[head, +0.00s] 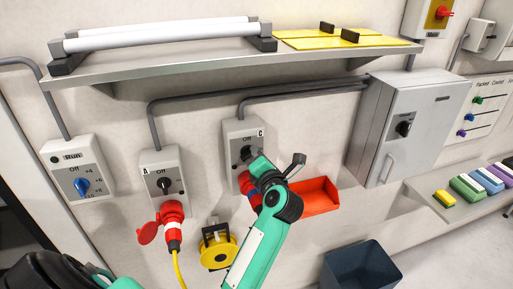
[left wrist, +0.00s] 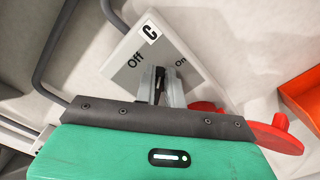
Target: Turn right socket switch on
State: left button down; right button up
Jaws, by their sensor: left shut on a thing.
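The right socket box (head: 232,132), a light grey housing marked C, is on the wall; its labels Off and On show in the left wrist view, where the box (left wrist: 122,72) is tilted. My left gripper (head: 248,156) is at its front, shut on the dark rotary switch (left wrist: 159,84). The fingers (left wrist: 160,88) hide most of the switch, so I cannot tell its exact setting. A red plug (head: 244,183) is at the bottom of this box, partly behind my gripper. My right gripper is not in view.
Socket box A (head: 151,163) with a red plug (head: 172,214) is to the left. A red bin (head: 318,197) sits close on the right, beside a grey cabinet (head: 425,115). A shelf (head: 200,70) runs above. A yellow reel (head: 214,255) hangs below.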

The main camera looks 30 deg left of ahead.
pick_arm(q)
jog(key=m, duration=0.2)
jog(key=f+m, duration=0.1)
jog(key=m, duration=0.1)
jog(key=shift+w, duration=0.15)
jog(key=shift+d+f+m, duration=0.1)
jog(key=shift+f+m, duration=0.05)
jog(key=shift+m, duration=1.35)
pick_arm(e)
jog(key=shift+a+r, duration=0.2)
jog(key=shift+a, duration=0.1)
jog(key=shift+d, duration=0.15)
pick_arm(q)
jog(key=c, duration=1.5)
grip_release()
jog(key=shift+f, duration=0.1)
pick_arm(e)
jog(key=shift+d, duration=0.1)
pick_arm(q)
jog(key=v, duration=0.7)
jog(key=shift+d, duration=0.1)
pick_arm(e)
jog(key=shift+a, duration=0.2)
